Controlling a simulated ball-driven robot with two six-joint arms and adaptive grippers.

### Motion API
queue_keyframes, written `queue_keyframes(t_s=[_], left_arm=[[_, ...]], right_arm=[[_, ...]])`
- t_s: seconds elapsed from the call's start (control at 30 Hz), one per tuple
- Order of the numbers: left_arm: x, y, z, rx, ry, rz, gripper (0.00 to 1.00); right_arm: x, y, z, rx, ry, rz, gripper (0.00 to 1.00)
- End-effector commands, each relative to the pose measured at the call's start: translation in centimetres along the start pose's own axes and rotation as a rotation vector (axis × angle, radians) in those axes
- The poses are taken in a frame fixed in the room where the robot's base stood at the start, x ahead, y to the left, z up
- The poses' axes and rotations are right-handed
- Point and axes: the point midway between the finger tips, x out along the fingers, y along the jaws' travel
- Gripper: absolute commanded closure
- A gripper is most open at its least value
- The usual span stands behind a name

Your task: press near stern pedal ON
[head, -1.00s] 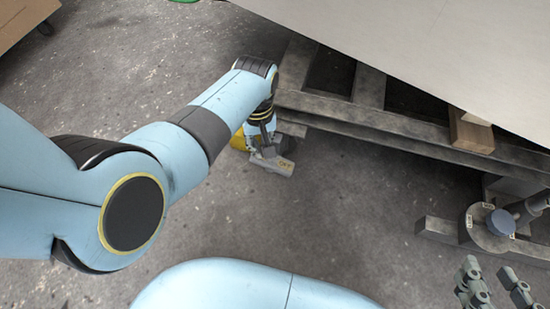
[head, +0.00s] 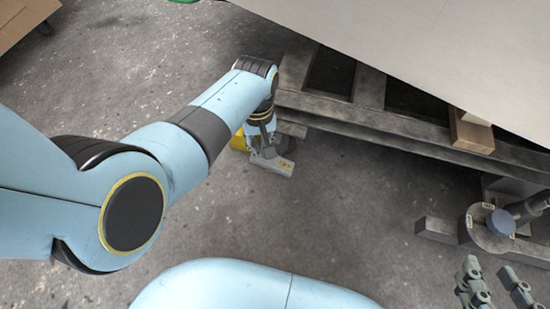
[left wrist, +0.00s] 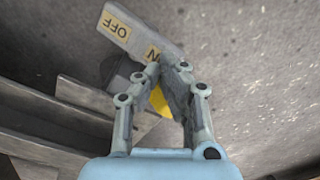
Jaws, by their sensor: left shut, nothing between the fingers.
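My right gripper (head: 493,287) is at the bottom right of the head view, fingers apart, away from the pedal.
A yellow part (head: 238,141) sits by the pedal, partly behind my left gripper. A round blue-grey knob (head: 500,222) stands on a fixture at right. Floor in front is clear.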

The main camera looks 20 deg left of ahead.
Motion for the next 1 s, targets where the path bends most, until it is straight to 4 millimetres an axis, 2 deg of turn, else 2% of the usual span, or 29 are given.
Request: queue_keyframes(t_s=[1.0], left_arm=[[1.5, 0.0, 0.0, 0.0, 0.0, 0.0, 1.0]], right_arm=[[0.2, -0.1, 1.2, 0.0, -0.016, -0.002, 0.6]])
